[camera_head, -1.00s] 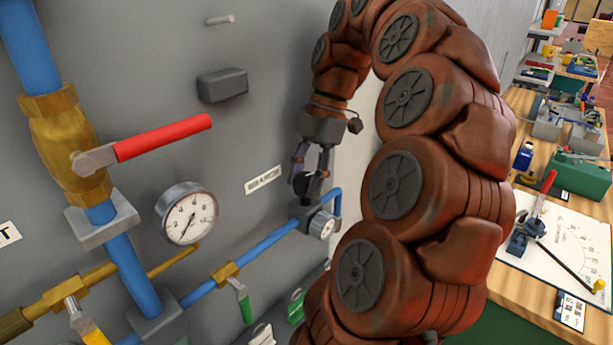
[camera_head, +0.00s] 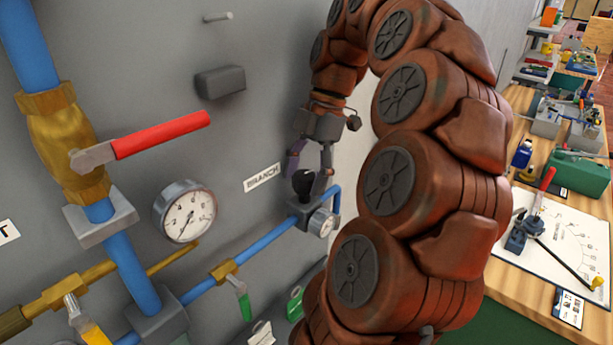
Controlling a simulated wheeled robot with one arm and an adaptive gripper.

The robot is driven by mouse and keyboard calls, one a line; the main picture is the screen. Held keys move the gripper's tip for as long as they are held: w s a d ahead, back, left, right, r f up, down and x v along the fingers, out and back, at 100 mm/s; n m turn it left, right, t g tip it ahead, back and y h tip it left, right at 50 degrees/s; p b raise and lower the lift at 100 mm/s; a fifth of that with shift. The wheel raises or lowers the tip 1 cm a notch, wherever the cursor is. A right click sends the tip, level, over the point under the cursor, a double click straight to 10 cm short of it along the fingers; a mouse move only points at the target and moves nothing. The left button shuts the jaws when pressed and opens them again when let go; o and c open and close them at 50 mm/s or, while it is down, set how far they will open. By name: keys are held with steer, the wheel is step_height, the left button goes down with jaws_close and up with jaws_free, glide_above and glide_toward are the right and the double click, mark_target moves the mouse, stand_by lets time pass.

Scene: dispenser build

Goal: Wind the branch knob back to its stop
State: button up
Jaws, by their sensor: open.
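The branch knob (camera_head: 303,182) is a small black knob on top of a grey regulator body (camera_head: 303,212) on the blue branch pipe. A small round gauge (camera_head: 322,223) is on the regulator's front. My gripper (camera_head: 309,172) comes down from above, with its fingers spread at the knob. It is open, one finger left of the knob and one right of it. Whether either finger touches the knob I cannot tell. The BRANCH label (camera_head: 262,177) is on the grey panel just left of the gripper.
A large pressure gauge (camera_head: 186,211) and a red lever (camera_head: 162,135) on a brass valve (camera_head: 66,143) are at left. A grey block (camera_head: 220,82) and a peg (camera_head: 217,17) stick out from the panel. A green-handled valve (camera_head: 241,300) is below. A cluttered workbench (camera_head: 508,274) is at right.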

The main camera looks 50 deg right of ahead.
steer(key=shift+m+t+b, duration=0.45)
steer(key=shift+m+t, duration=0.15)
steer(key=shift+m, duration=0.9)
